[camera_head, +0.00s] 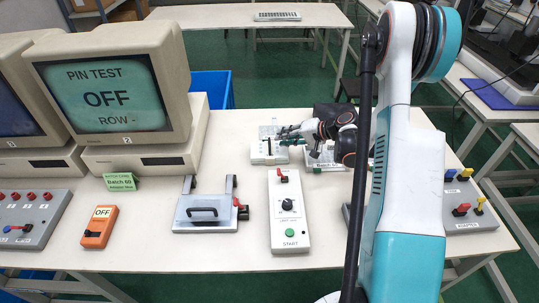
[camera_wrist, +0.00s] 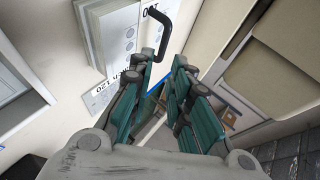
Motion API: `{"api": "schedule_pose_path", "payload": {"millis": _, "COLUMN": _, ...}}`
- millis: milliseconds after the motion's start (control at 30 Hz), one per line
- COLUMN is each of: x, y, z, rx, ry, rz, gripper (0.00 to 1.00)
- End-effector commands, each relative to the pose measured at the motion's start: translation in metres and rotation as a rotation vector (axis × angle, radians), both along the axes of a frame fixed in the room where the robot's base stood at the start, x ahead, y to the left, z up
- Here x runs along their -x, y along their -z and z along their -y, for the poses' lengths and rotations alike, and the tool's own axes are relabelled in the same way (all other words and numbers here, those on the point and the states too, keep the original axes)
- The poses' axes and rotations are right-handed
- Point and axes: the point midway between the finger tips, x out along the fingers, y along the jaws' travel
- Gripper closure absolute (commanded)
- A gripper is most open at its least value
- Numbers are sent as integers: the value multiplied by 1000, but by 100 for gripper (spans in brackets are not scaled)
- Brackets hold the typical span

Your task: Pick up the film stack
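A layered pale stack with several thin edges, which looks like the film stack (camera_wrist: 92,42), stands at the upper left of the wrist view, beside a white face with printing and round marks. In the head view a small white holder with pale pieces (camera_head: 268,151) is on the table left of my gripper (camera_head: 283,137); single films cannot be told there. My gripper's two green-padded fingers also show in the wrist view (camera_wrist: 161,66), spread apart with nothing seen between them. The fingertips are near the stack's right side; whether they touch anything is unclear.
A black handle (camera_wrist: 166,32) rises near the fingertips. A "Batch" label (camera_head: 325,166) marks a white holder under my wrist. A monitor (camera_head: 110,90) stands left.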

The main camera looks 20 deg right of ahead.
Motion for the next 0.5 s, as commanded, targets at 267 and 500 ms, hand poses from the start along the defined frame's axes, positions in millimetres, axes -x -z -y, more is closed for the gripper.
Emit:
{"api": "schedule_pose_path", "payload": {"millis": 267, "x": -18, "y": 20, "z": -18, "rx": 1, "ry": -3, "rz": 0, "gripper": 82}}
{"api": "schedule_pose_path", "payload": {"millis": 500, "x": -32, "y": 28, "z": -29, "rx": 0, "ry": 0, "rz": 0, "gripper": 82}}
